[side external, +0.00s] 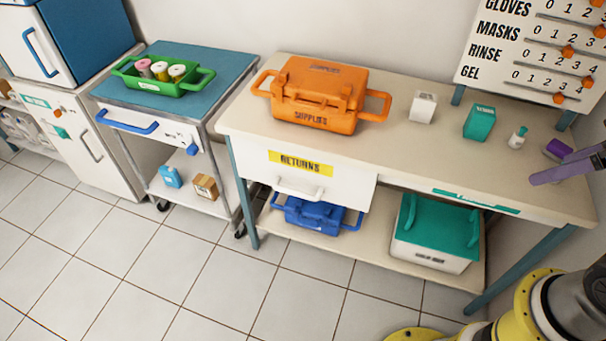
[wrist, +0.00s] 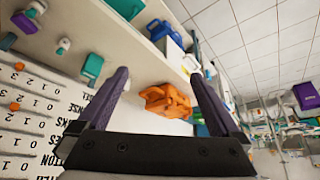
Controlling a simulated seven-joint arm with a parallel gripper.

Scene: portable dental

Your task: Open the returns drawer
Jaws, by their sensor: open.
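The returns drawer (side external: 345,183) is a white front under the left part of the long bench, with a yellow RETURNS label (side external: 300,163) and a white bar handle (side external: 299,190). It looks closed in the side external view. My gripper (side external: 570,167) has purple fingers and is at the right edge of that view, above the bench's right end, far from the handle. In the wrist view my gripper (wrist: 159,77) is open with its fingers wide apart and nothing held between them.
An orange supplies case (side external: 318,95) stands on the bench above the drawer. A white box (side external: 422,107), a teal box (side external: 479,122) and a small bottle (side external: 518,137) stand to its right. A blue case (side external: 315,214) sits below the drawer. The floor (side external: 200,280) in front is clear.

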